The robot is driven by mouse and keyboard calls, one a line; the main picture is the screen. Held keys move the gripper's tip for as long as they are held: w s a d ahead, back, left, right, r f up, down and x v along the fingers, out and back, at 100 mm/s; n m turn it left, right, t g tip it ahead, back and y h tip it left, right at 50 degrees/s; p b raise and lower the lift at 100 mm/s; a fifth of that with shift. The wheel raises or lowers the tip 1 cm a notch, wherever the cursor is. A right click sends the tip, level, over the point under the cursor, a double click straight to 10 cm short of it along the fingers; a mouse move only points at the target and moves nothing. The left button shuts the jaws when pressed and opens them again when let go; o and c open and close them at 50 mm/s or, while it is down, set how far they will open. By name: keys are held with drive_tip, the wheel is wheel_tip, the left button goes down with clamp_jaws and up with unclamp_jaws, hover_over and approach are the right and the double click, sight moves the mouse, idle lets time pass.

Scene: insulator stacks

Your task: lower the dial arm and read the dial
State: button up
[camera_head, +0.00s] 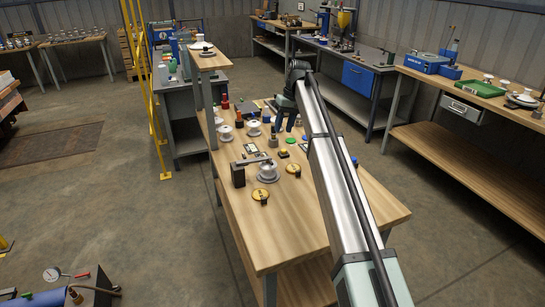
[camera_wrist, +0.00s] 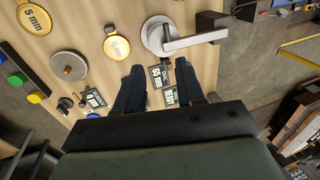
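The dial arm, a grey bar (camera_head: 255,160), reaches from a dark block (camera_head: 238,176) over a white insulator (camera_head: 267,173) on the wooden bench. In the wrist view the bar (camera_wrist: 193,41), dark block (camera_wrist: 212,28) and the insulator's pale disc (camera_wrist: 153,34) are at the top. I cannot make out a dial face or whether the bar touches the insulator. My gripper (camera_wrist: 158,68) is open and empty, its two dark fingers apart above black printed tags (camera_wrist: 160,76). In the head view my gripper (camera_head: 284,116) is farther along the bench than the dial arm.
Yellow discs (camera_head: 260,196) marked in mm lie near the block. White insulators (camera_head: 225,133), coloured buttons (camera_head: 290,141) and a red bottle (camera_head: 224,103) also stand on the bench. The bench's near end (camera_head: 290,235) is clear. A raised shelf (camera_head: 208,60) stands at the far left end.

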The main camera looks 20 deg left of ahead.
approach(271, 161)
drive_tip(key=x, duration=0.7)
drive_tip(key=shift+a+f, duration=0.15)
drive_tip(key=shift+f, duration=0.2)
clamp_jaws()
idle(0.3)
idle(0.4)
